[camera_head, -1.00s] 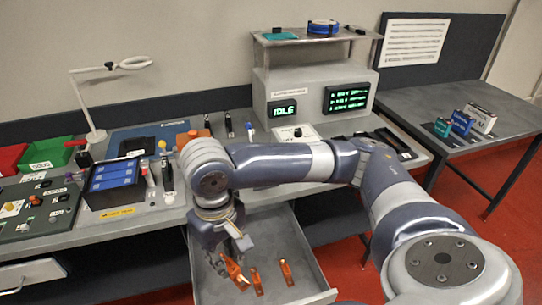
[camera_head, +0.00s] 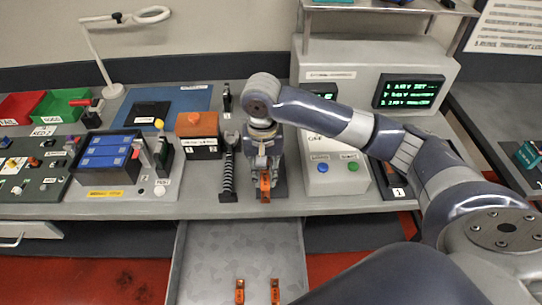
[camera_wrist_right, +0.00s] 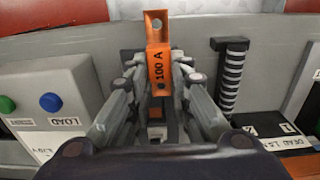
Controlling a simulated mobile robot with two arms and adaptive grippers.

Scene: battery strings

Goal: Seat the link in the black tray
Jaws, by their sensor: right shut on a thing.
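My right gripper (camera_head: 262,160) is shut on an orange link (camera_head: 265,187) above the front part of the bench. In the right wrist view the gripper (camera_wrist_right: 158,78) holds the link (camera_wrist_right: 157,45) upright between its fingers, and the link reads "100 A". The black tray (camera_head: 97,183) with blue cells (camera_head: 105,152) stands on the bench to the left, well apart from the gripper. Two more orange links, one on the left (camera_head: 240,291) and one on the right (camera_head: 275,291), lie in the open drawer. My left gripper is not in view.
A ribbed black-handled tool (camera_head: 228,172) and an orange-topped box (camera_head: 198,135) stand between gripper and tray. A box with blue and green buttons (camera_head: 337,177) is just right of the gripper. The open drawer (camera_head: 205,265) juts out below.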

